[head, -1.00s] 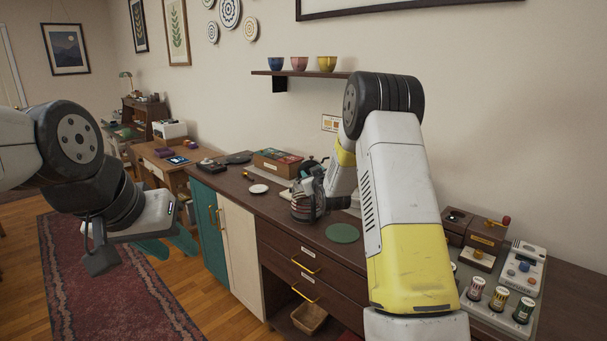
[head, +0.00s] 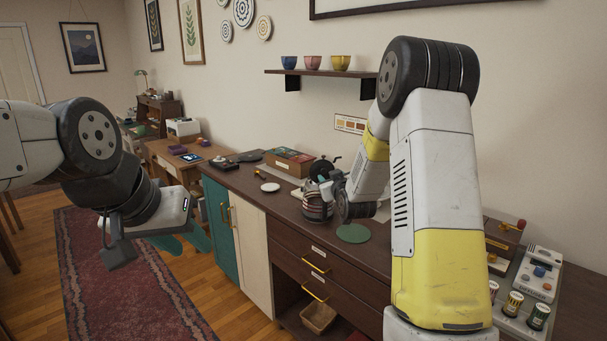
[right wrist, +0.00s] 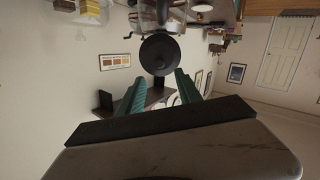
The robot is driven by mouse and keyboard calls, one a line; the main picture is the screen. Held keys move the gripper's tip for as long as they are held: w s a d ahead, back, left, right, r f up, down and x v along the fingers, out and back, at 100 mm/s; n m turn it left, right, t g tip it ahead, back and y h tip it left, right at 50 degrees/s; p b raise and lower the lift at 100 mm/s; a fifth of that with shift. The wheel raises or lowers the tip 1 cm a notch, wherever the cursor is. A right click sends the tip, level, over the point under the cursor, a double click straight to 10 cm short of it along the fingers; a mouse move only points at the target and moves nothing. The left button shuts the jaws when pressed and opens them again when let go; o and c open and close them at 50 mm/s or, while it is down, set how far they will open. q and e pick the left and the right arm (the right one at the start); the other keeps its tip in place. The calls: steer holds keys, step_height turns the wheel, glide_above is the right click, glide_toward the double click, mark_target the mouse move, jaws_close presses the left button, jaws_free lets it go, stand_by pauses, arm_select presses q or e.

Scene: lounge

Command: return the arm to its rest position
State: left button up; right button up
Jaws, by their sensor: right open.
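My right arm (head: 435,190) reaches over the counter from the right in the head view. Its wrist is close by the striped jar (head: 316,210), and its gripper is mostly hidden there. In the right wrist view my right gripper (right wrist: 158,92) shows two teal fingers apart, with no held object visible between them. A dark round thing (right wrist: 160,55) appears beyond the fingertips; whether they touch cannot be told. My left gripper (head: 186,243) has teal fingers that look apart and empty, above the floor in front of the cabinet.
The counter (head: 268,200) runs along the wall, with a green round mat (head: 353,233), a white dish (head: 270,187) and a wooden box (head: 289,161) on it. A control panel (head: 537,275) with several small jars stands at right. A shelf (head: 320,73) carries three bowls.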

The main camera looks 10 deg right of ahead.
steer(key=s+r+m+g, duration=0.1)
steer(key=s+r+g, duration=0.1)
steer(key=s+r, duration=0.45)
steer(key=s+a+r+m+g+y, duration=0.1)
steer(key=s+g, duration=0.7)
steer(key=s, duration=2.7)
steer(key=shift+s+a+m, duration=0.15)
steer(key=shift+a+m, duration=0.55)
steer(key=shift+a, duration=0.3)
